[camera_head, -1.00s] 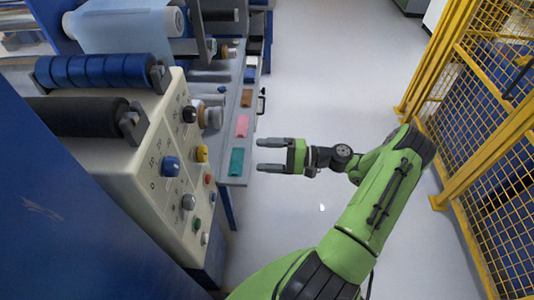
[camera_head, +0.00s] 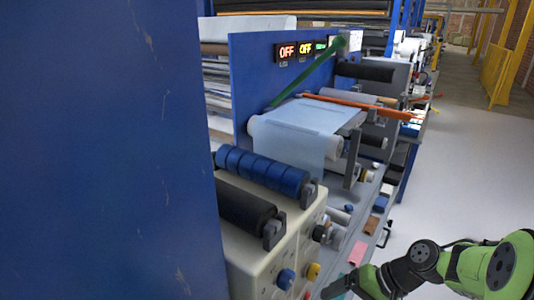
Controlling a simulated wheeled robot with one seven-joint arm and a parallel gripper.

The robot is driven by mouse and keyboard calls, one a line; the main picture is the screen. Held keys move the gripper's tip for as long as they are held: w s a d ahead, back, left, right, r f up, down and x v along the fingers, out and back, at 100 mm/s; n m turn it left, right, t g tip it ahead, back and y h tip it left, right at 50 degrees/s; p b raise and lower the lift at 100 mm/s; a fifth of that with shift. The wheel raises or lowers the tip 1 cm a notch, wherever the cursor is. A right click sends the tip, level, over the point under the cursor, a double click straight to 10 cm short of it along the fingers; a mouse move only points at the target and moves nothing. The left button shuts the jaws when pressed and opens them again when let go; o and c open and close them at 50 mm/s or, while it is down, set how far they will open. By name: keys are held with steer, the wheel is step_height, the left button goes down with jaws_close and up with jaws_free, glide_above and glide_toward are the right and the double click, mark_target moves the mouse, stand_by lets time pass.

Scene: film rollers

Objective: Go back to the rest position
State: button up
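My gripper (camera_head: 340,287) is at the bottom edge of the head view, pointing left toward the machine's control panel. Only a dark finger and part of the green hand show, so its opening cannot be told. No held object shows. My green arm comes in from the lower right, with its dark wrist joint beside the hand. The cream control panel (camera_head: 258,258) with blue and yellow knobs is left of the gripper. Whether they touch is unclear.
A large blue panel (camera_head: 110,150) fills the left side. Blue rollers (camera_head: 262,170), a black roller (camera_head: 245,207) and pale blue film (camera_head: 300,130) are on the machine. Two displays read OFF. Grey floor (camera_head: 465,170) is open at right, with yellow fencing (camera_head: 497,75) farther back.

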steer(key=s+a+r+n+t+h+p, duration=0.2)
steer(key=s+r+h, duration=0.5)
steer(key=s+r, duration=0.8)
steer(key=shift+s+r+n+t+h+p, duration=0.35)
steer(key=shift+s+n+t, duration=0.35)
steer(key=shift+t, duration=0.4)
steer(key=shift+a, duration=0.15)
